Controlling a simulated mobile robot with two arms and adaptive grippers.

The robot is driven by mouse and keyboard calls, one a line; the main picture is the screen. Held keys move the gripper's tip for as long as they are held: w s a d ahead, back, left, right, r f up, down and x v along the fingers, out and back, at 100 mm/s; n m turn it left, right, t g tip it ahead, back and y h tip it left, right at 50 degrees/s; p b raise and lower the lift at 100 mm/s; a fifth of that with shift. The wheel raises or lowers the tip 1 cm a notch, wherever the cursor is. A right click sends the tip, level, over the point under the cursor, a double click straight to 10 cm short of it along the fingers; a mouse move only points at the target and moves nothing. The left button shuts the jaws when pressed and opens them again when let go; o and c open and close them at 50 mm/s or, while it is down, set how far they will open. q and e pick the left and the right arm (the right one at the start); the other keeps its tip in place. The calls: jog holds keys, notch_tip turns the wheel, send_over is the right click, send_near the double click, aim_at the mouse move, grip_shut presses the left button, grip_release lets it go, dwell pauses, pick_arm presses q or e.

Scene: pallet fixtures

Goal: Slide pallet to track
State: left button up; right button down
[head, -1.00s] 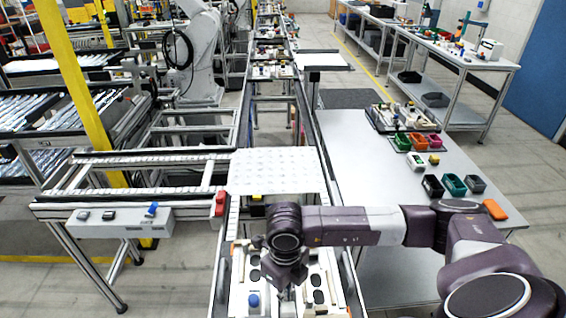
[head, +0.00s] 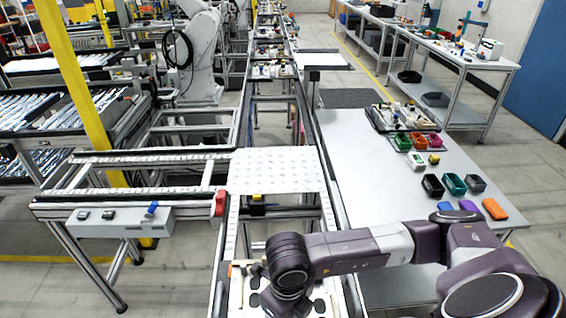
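A pallet (head: 240,272) with a light top and dark fixtures lies on the conveyor track at the bottom middle of the head view. My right arm reaches in from the right, and its dark wrist is over the pallet. The wrist covers much of the pallet, and the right gripper's fingers are hidden below it or out of frame. The track (head: 232,222) runs from the pallet away to a white perforated plate (head: 277,170) at the junction. My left gripper is not in view.
A side table (head: 365,160) on the right holds several small coloured bins (head: 433,185) and an orange block (head: 494,209). A control box (head: 120,221) and a red piece (head: 220,203) are left of the track. Track between pallet and plate is clear.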

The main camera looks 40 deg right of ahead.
jog(key=shift+s+a, duration=0.1)
jog(key=shift+s, duration=0.1)
jog(key=shift+s+a, duration=0.1)
jog(key=shift+s, duration=0.05)
dwell(0.3)
jog(key=shift+w+d+b, duration=0.4)
jog(key=shift+w, duration=0.25)
notch_tip(320, 180, up, 9)
jog(key=p, duration=0.5)
jog(key=shift+p, duration=0.3)
dwell(0.3)
